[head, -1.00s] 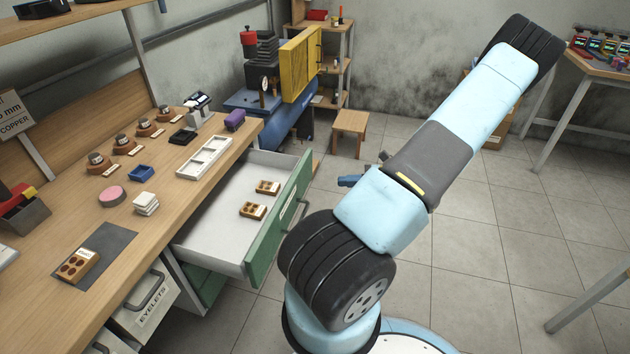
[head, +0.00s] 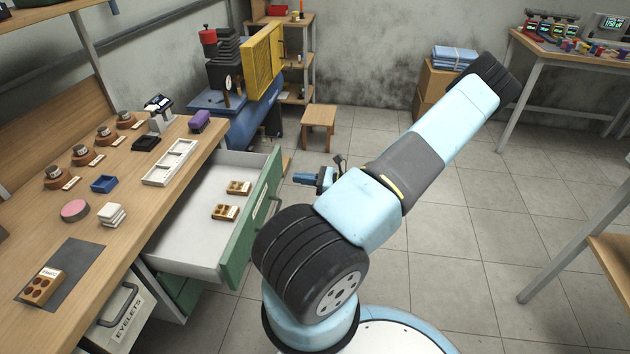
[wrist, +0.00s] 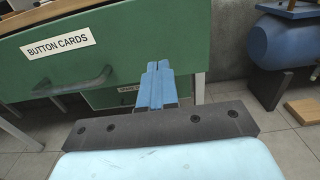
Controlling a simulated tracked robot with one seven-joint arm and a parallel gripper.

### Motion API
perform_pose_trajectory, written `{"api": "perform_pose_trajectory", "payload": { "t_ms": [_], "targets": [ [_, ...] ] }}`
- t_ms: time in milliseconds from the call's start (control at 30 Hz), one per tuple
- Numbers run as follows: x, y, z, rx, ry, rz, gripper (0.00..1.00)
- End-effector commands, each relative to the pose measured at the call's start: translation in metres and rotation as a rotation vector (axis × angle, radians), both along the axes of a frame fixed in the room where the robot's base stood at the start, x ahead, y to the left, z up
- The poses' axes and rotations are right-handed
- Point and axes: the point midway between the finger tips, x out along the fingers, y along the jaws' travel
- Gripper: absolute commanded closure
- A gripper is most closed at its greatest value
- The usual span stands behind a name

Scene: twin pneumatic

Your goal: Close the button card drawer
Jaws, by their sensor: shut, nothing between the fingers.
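The button card drawer (head: 190,232) is pulled out from the workbench, with a white inside and a green front (head: 254,222). Two small brown button cards (head: 238,187) lie in it. In the wrist view, the green front (wrist: 150,35) bears a "BUTTON CARDS" label (wrist: 58,43) and a dark handle (wrist: 75,84). My gripper (wrist: 157,66) is shut and empty, its blue fingers pointing at the right part of the drawer front. The gripper also shows in the head view (head: 307,178), to the right of the drawer front. I cannot tell whether the fingertips touch it.
The bench top (head: 120,215) holds a white tray (head: 170,163), a blue box (head: 104,184) and several small parts. A blue machine with a yellow guard (head: 262,62) and a stool (head: 319,122) stand behind. The floor to the right is mostly clear.

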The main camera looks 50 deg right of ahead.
Motion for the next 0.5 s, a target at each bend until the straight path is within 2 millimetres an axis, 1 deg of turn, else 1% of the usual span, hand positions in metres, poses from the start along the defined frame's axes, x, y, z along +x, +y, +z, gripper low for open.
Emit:
{"api": "perform_pose_trajectory", "payload": {
  "t_ms": [33, 200, 333, 500],
  "targets": [
    [0.008, 0.006, 0.000, 0.002, -0.003, 0.003, 1.00],
    [0.029, 0.019, 0.000, 0.001, 0.000, 0.003, 1.00],
    [0.040, 0.024, 0.000, 0.000, 0.000, 0.001, 1.00],
    [0.045, 0.028, 0.000, -0.001, -0.001, 0.001, 1.00]
  ]
}}
